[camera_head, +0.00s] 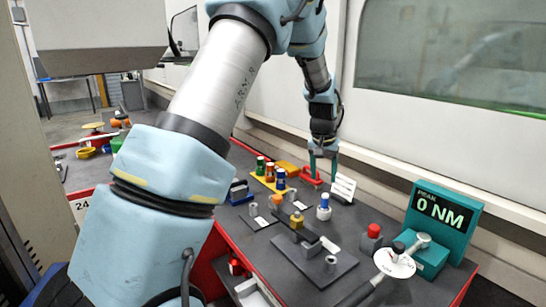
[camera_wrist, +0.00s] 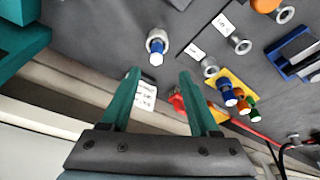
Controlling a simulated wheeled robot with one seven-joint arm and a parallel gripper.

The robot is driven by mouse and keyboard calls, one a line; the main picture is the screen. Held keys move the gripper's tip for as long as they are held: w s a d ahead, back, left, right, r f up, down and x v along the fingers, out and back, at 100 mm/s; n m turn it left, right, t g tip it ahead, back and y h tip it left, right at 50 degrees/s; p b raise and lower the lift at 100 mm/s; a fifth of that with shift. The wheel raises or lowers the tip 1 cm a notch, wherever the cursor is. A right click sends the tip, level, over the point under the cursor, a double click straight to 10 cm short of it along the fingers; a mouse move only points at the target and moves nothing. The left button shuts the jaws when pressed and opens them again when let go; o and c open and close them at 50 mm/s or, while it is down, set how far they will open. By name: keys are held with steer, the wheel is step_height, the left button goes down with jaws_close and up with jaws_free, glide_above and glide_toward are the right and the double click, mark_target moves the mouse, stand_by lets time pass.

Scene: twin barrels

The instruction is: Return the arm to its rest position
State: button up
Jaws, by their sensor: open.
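My gripper (camera_head: 322,166) hangs on my light-blue arm over the back of the dark bench, near the wall ledge. In the wrist view my gripper (camera_wrist: 160,76) has its two teal fingers spread wide with nothing between them. A metal piece with a blue top (camera_head: 323,208) stands on the bench in front of the gripper, apart from it; it also shows beyond the fingertips in the wrist view (camera_wrist: 157,45). A white card (camera_head: 343,187) stands close to the gripper, and in the wrist view it shows between the fingers (camera_wrist: 147,97).
A red holder (camera_head: 311,178) stands close below the gripper. A yellow tray (camera_head: 260,178) bears several colored pieces. A teal "0 NM" display (camera_head: 442,212) and a red button (camera_head: 373,231) stand to the right. The wall and ledge (camera_head: 400,170) run behind.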

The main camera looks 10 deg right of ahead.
steer(key=s+a+r+n, duration=0.1)
steer(key=s+a, duration=0.2)
steer(key=a, duration=0.7)
steer(key=s+a+r+n, duration=0.1)
steer(key=s+a+n, duration=0.15)
steer(key=a, duration=0.75)
steer(key=s+a+n+g+y, duration=0.1)
steer(key=s+a, duration=1.1)
steer(key=s, duration=0.2)
steer(key=shift+a+f+n, duration=0.2)
steer(key=shift+a+n, duration=0.05)
steer(key=shift+n, duration=0.1)
